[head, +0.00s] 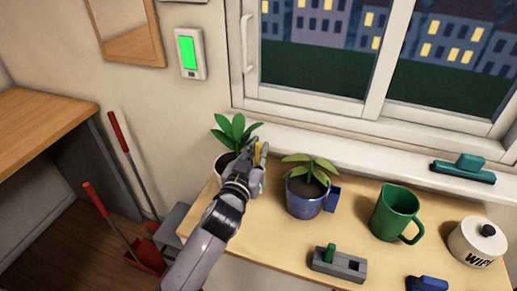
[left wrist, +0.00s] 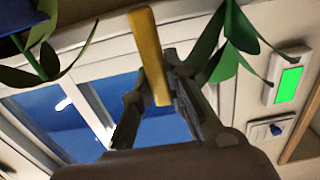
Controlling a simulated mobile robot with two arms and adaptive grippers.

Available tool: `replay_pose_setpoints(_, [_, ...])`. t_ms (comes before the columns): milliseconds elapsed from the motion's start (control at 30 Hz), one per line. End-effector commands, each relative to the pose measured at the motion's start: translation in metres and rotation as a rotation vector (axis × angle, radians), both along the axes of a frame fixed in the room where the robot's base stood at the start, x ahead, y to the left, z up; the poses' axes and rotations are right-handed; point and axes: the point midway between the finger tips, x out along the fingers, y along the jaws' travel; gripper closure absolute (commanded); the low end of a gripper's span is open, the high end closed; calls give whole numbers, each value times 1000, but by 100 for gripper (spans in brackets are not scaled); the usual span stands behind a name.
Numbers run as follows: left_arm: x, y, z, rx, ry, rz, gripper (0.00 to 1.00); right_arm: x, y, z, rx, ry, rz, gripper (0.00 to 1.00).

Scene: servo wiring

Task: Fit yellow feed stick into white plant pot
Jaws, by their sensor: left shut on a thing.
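The yellow feed stick (head: 261,154) is held in my left gripper (head: 254,163), which is shut on it. In the left wrist view the yellow feed stick (left wrist: 148,52) stands slightly tilted between the fingers (left wrist: 158,95). The white plant pot (head: 221,162) with a leafy green plant (head: 234,132) stands on the table just left of the gripper, partly hidden by my arm. The stick is beside the plant's leaves, and its lower end is hidden in the head view. The plant's leaves (left wrist: 232,45) also show right of the stick in the left wrist view. My right gripper is not in view.
A blue pot with a plant (head: 305,194) stands close right of my left gripper. Further right are a green mug (head: 394,212), a white wipes tub (head: 476,243) and a grey block with a green part (head: 338,264). The windowsill (head: 370,157) runs behind.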

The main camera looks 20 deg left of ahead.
Motion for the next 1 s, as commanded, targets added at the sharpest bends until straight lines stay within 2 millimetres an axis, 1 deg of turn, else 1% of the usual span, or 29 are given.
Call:
replay_pose_setpoints(233, [0, 0, 0, -1, 0, 0, 100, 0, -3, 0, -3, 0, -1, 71])
replay_pose_setpoints(400, [0, 0, 1, -2, 1, 0, 100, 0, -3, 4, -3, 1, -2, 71])
replay_pose_setpoints(1000, [0, 0, 1, -1, 0, 0, 100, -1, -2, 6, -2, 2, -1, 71])
